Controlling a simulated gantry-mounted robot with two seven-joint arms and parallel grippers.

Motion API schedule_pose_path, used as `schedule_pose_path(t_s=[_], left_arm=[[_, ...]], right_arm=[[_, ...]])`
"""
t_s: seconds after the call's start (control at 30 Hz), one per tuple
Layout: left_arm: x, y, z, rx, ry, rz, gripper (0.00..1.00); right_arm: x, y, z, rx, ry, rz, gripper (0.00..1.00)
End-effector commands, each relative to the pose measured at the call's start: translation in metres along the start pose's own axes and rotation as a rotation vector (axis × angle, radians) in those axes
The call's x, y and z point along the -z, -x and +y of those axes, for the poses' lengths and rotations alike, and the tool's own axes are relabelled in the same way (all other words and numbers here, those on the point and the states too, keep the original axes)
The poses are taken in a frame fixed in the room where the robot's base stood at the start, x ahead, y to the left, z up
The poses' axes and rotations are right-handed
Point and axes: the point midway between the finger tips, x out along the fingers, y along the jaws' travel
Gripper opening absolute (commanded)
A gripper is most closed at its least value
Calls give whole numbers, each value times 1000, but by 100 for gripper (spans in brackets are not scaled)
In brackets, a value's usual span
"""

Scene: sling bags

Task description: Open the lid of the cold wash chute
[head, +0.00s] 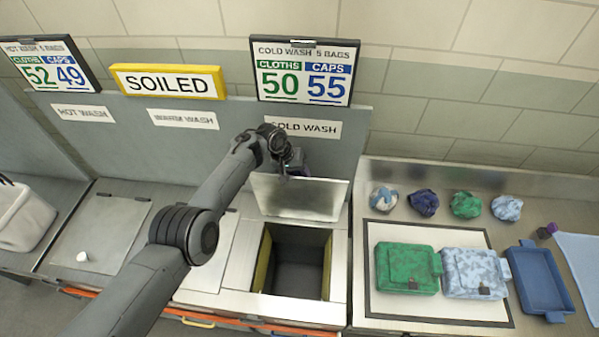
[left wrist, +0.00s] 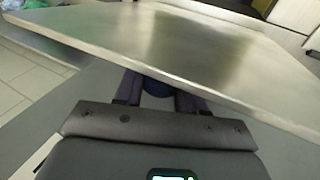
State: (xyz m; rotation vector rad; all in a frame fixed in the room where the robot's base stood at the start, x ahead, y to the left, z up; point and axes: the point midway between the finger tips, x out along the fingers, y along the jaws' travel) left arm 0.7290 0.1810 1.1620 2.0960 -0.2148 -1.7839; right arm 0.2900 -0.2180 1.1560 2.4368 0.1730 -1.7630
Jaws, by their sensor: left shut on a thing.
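The cold wash chute lid (head: 299,197) is a metal plate standing raised at the back edge of the cold wash chute (head: 297,262). The chute's square opening shows below it, dark inside with yellowish side walls. My left gripper (head: 296,170) is at the lid's upper edge, reaching from behind and above it. In the left wrist view the lid (left wrist: 190,45) spans the top, and my left gripper (left wrist: 158,90) is shut on its edge, at a knob that is mostly hidden. My right gripper is not in view.
The cold wash label (head: 303,127) is on the panel just behind my gripper. To the right are a green bag (head: 407,262), a blue patterned bag (head: 474,270), a blue tray (head: 541,280) and several bundled cloths or caps. A closed hot wash lid (head: 100,228) is at left.

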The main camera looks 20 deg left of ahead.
Motion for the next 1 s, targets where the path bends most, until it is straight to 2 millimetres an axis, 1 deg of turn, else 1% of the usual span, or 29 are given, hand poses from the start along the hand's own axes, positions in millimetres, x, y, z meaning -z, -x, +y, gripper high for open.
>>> schedule_pose_path(t_s=[0.53,0.57,0.6,0.67,0.7,1.0], left_arm=[[-2,0,1,-2,13,-22,0],[-2,0,1,-2,13,-23,43],[-2,0,1,-1,13,-23,49],[-2,0,0,-1,12,-23,58],[-2,0,0,-1,12,-23,62],[-2,2,0,0,12,-23,62]], right_arm=[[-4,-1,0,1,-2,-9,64],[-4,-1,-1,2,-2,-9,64],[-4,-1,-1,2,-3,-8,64],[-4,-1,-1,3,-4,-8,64],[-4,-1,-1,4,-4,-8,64],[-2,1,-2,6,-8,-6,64]])
